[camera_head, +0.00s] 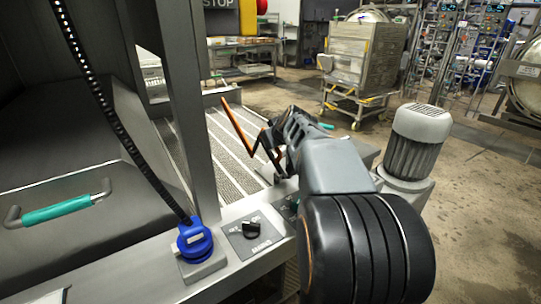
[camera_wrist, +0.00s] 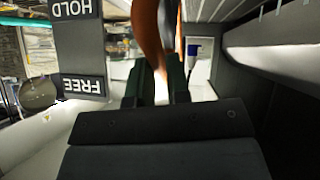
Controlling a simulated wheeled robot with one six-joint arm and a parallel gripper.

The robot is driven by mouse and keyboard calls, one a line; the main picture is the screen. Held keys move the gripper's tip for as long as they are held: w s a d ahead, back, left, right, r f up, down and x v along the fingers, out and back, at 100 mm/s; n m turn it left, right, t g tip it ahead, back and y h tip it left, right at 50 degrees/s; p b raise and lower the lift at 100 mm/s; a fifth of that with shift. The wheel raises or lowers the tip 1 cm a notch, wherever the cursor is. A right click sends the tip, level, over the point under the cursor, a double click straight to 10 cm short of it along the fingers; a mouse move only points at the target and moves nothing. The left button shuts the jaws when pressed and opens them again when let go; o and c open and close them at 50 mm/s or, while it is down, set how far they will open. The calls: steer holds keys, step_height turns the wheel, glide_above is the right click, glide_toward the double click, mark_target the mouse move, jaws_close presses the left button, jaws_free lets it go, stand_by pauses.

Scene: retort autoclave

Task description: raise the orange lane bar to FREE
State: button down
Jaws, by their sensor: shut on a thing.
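The orange lane bar (camera_head: 237,127) shows in the head view as a thin bent bar slanting up and left, beyond the blue plug. In the wrist view the orange bar (camera_wrist: 148,38) rises between the two dark fingers of my gripper (camera_wrist: 155,84), which is shut on it. In the head view my gripper (camera_head: 268,143) is small and partly merges with the bar. A dark label plate in the wrist view reads FREE (camera_wrist: 83,87) and HOLD (camera_wrist: 75,9), both upside down. The bar's pivot is not clear.
A blue plug (camera_head: 195,241) with a black cable and a black rotary knob (camera_head: 251,229) sit on the front ledge. A teal handle (camera_head: 58,212) is at left. A grey motor (camera_head: 416,140) stands right of my arm. A steel cart (camera_head: 360,65) is farther back; floor at right is clear.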

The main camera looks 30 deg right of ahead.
steer(key=shift+s+b, duration=0.2)
steer(key=shift+b, duration=0.55)
steer(key=shift+r, duration=0.1)
steer(key=c, duration=1.1)
jaws_free()
steer(key=shift+s, duration=0.1)
steer(key=p+v, duration=0.1)
steer(key=v, duration=1.2)
steer(key=shift+s, duration=0.45)
